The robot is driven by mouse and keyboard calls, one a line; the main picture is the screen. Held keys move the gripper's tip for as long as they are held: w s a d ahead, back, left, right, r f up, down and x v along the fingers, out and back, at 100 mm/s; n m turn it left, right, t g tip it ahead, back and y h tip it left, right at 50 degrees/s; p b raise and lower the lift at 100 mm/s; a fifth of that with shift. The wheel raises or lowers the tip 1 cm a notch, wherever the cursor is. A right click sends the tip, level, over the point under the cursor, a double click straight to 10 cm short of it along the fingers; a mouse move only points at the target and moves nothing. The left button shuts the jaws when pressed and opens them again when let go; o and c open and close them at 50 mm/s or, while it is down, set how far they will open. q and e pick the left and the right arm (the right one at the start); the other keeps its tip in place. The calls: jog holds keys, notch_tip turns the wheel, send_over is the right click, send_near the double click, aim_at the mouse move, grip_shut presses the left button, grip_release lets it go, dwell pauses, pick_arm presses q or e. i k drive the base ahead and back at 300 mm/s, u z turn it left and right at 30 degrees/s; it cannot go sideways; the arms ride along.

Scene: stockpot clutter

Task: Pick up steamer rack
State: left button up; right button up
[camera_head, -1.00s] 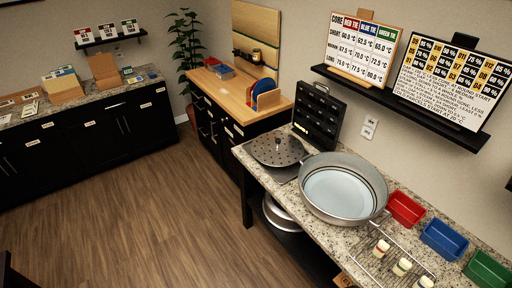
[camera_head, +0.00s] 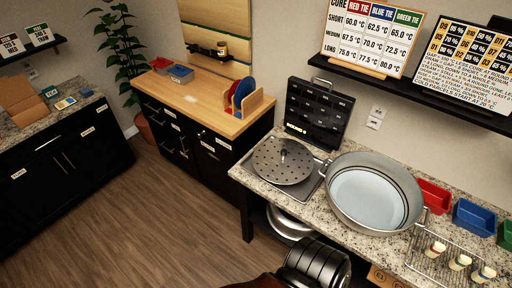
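The steamer rack (camera_head: 270,167) appears to be the round grey perforated disc with a small dark upright knob at its middle. It lies flat on the dark plate at the left end of the granite counter, left of the big pot. The wide metal stockpot (camera_head: 421,205) stands beside it, with a pale, water-like surface inside. Neither gripper shows in the head view, so I cannot see their fingers. A dark ribbed shape at the bottom edge seems to be part of my own arm.
A black upright panel case (camera_head: 318,112) stands behind the rack. Red (camera_head: 433,196) and blue (camera_head: 472,218) bins and a wire rack (camera_head: 428,262) with small cups are to the right. Metal pans (camera_head: 289,224) sit on the shelf below. Wooden floor at left is clear.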

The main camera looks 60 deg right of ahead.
aim_at(284, 161)
jog(key=i, duration=2.05)
jog(key=z, duration=2.65)
